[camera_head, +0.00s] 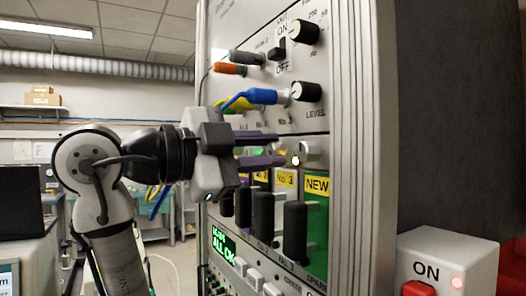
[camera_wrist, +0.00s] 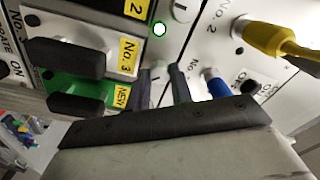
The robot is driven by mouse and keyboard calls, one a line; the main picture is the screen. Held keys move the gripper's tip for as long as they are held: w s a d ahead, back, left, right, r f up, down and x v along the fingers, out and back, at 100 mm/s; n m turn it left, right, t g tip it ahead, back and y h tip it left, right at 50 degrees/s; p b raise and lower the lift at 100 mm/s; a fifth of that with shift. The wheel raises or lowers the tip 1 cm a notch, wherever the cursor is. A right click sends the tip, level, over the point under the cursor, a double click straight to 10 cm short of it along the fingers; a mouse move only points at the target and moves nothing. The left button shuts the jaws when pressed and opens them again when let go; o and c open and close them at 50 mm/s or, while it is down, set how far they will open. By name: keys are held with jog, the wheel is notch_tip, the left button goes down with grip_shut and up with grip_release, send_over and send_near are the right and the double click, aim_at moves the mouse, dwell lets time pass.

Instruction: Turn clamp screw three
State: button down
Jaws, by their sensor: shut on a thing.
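My gripper (camera_head: 280,149) reaches in from the left at the front of the tall grey cabinet (camera_head: 355,120). Its two dark fingers are closed around a small pale metal screw head above the module labelled No. 3. In the head view the fingers hide most of that screw. In the wrist view the fingertips (camera_wrist: 164,72) lie on either side of it, and a little of the screw (camera_wrist: 160,68) shows between them. The yellow No. 3 label (camera_wrist: 128,55) is beside the fingers. It also shows in the head view (camera_head: 284,180). The screw's turn angle cannot be told.
Black module handles (camera_head: 295,232) stick out below my gripper. A green module (camera_head: 317,222) has a NEW label. Blue (camera_head: 262,97) and yellow (camera_wrist: 275,40) plugs and black knobs (camera_head: 305,92) protrude above. A white ON switch box (camera_head: 448,262) stands at the right.

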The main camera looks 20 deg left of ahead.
jog(key=m, duration=0.5)
jog(key=shift+m, duration=0.4)
dwell(0.3)
jog(key=c, duration=1.2)
grip_release()
jog(key=shift+c, duration=0.2)
jog(key=b+v, duration=0.3)
jog(key=v, duration=1.1)
jog(key=shift+w, duration=0.15)
